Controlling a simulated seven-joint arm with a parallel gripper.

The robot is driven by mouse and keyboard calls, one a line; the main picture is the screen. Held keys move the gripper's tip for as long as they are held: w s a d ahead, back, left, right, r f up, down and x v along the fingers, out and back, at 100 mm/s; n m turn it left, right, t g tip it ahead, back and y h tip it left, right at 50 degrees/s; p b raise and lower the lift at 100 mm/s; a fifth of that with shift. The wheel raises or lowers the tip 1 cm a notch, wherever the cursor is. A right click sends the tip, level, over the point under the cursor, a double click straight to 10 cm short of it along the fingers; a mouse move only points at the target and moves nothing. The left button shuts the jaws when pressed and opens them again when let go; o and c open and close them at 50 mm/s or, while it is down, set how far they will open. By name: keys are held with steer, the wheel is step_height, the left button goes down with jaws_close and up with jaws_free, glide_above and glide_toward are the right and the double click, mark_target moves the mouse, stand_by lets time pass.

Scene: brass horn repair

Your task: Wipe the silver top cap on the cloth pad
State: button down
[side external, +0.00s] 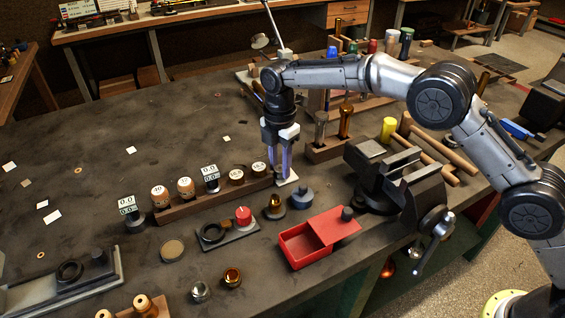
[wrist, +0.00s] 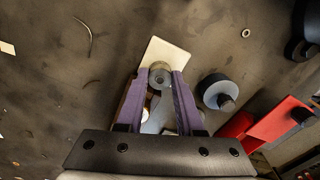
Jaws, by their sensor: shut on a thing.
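My gripper (side external: 278,170) points straight down at the far right end of the wooden block row, over the white cloth pad (side external: 289,181). In the wrist view, my gripper's purple fingers (wrist: 160,78) are shut on the silver top cap (wrist: 160,72), a small round grey piece with a dark centre. The pad also shows in the wrist view (wrist: 168,50), as a pale square just beyond and under the fingertips. The cap overlaps the pad's near part in that view; whether it touches the pad I cannot tell. The fingers hide the cap in the side view.
A wooden rack (side external: 215,200) with several round pieces is left of my gripper. A blue-grey round part (side external: 302,197) stands close to the pad's right. A red box (side external: 318,237), a vise (side external: 400,180) and a small silver cup (side external: 200,291) stand nearer.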

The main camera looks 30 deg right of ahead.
steer(key=shift+d, duration=0.1)
steer(key=shift+d, duration=0.4)
steer(key=shift+r, duration=2.5)
